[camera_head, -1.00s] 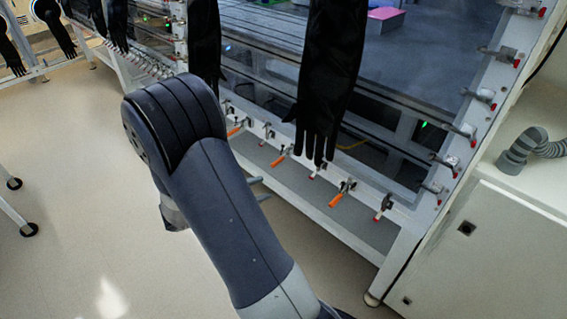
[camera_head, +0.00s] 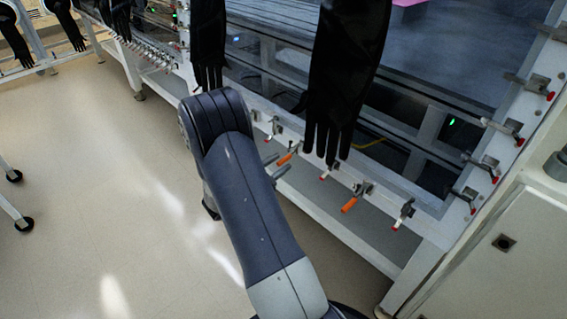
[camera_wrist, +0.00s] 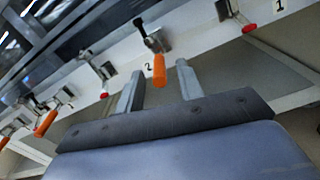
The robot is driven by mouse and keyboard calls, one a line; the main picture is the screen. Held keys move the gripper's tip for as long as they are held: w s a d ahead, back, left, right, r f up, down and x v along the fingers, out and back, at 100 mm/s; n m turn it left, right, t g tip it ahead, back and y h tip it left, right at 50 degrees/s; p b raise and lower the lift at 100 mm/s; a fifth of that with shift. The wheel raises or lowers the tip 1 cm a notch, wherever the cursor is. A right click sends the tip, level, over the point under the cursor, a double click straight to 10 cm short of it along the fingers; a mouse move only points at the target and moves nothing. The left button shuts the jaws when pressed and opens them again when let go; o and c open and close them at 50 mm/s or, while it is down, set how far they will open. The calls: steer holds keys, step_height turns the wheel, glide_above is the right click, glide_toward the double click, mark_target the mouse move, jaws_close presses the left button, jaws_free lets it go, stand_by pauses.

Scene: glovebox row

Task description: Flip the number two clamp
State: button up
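The number two clamp has an orange handle (camera_wrist: 159,70) and a dark metal body (camera_wrist: 146,35), beside a printed "2" on the white rail in the wrist view. In the head view it is the orange-handled clamp (camera_head: 350,203) second from the right end. My gripper (camera_wrist: 159,69) is open and empty. In the wrist view the orange handle appears between its two grey fingers, with no contact seen. In the head view my gripper's fingers (camera_head: 276,166) show left of the clamp, partly hidden by my arm.
The number one clamp (camera_wrist: 240,18) with a red tip is to the right, and a red-tipped clamp (camera_wrist: 104,78) is to the left. A black glove (camera_head: 340,80) hangs above the rail. A white cabinet (camera_head: 490,270) stands at right. Open floor (camera_head: 100,180) lies at left.

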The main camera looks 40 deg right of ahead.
mark_target(287, 158)
steer(key=shift+w+d, duration=0.1)
steer(key=shift+d, duration=1.15)
steer(key=shift+c, duration=0.4)
jaws_close()
